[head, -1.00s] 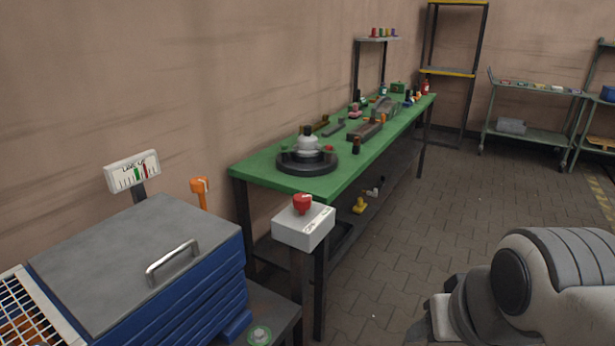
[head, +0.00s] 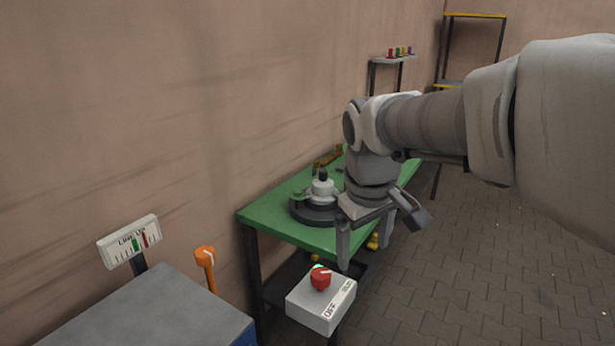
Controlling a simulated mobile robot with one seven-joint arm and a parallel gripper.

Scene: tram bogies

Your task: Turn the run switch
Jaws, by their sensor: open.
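The run switch is a red knob (head: 320,278) on top of a pale box (head: 322,304) on a post in front of the green bench. The box carries a label on its front edge; "OFF" can be read, the other word is too small to be sure of. A light pointer mark shows on the knob, and a bit of green shows just behind it. My gripper (head: 366,248) hangs above and to the right of the knob, fingers pointing down. It is open and empty. Its left finger is close to the knob in the picture; I see no contact.
The green bench (head: 270,215) stands behind the box, with a dark round fixture (head: 315,211) on it. A "LINE" gauge (head: 130,243), an orange lever (head: 206,262) and a grey-topped blue cabinet (head: 150,310) stand left. My arm hides much of the bench. Floor at right is clear.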

